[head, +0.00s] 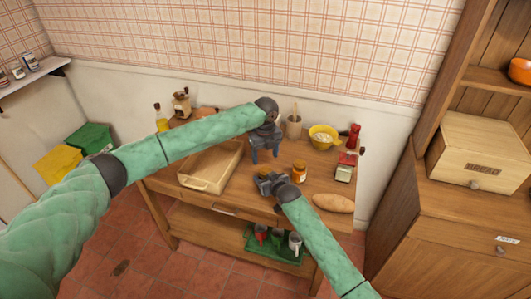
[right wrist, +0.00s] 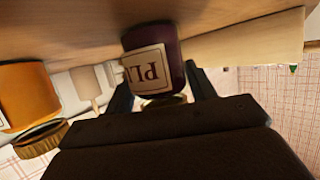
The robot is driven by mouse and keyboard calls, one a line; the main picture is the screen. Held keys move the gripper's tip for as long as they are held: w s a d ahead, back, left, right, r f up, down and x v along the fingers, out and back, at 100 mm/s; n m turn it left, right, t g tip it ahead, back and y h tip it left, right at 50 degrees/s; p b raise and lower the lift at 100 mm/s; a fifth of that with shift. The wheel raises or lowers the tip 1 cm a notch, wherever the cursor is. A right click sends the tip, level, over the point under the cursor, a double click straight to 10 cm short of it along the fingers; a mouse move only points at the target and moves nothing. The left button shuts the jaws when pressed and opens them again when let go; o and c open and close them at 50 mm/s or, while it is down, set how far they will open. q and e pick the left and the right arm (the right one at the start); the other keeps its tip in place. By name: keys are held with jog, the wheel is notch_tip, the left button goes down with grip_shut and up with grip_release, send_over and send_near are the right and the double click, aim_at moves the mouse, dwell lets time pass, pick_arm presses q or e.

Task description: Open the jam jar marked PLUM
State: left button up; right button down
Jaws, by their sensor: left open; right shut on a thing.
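The dark purple jam jar (right wrist: 178,58) shows between my right fingers in the right wrist view. Its pale label shows the letters PL and part of another; a finger covers the rest. My right gripper (head: 264,181) is shut on this jar at the table. In the head view the gripper hides most of the jar; a small golden patch, perhaps its lid, shows there. My left gripper (head: 266,157) is open, pointing down, just behind and above the right one. An orange jar (head: 299,173) with a gold lid stands right of the right gripper; it also shows in the right wrist view (right wrist: 22,95).
The wooden table (head: 225,205) carries a tray (head: 208,186) at left and a bread loaf (head: 333,203) at front right. A yellow bowl (head: 323,138), a utensil pot (head: 293,127) and a red bottle (head: 353,136) stand behind. A bread box (head: 483,150) is at right.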

aim_at(265, 170)
pick_arm(q)
jog(key=shift+f, duration=3.45)
jog(key=shift+c, duration=0.3)
jog(key=c, duration=1)
jog(key=n, duration=0.6)
jog(key=shift+n, duration=0.3)
jog(key=o, duration=1.1)
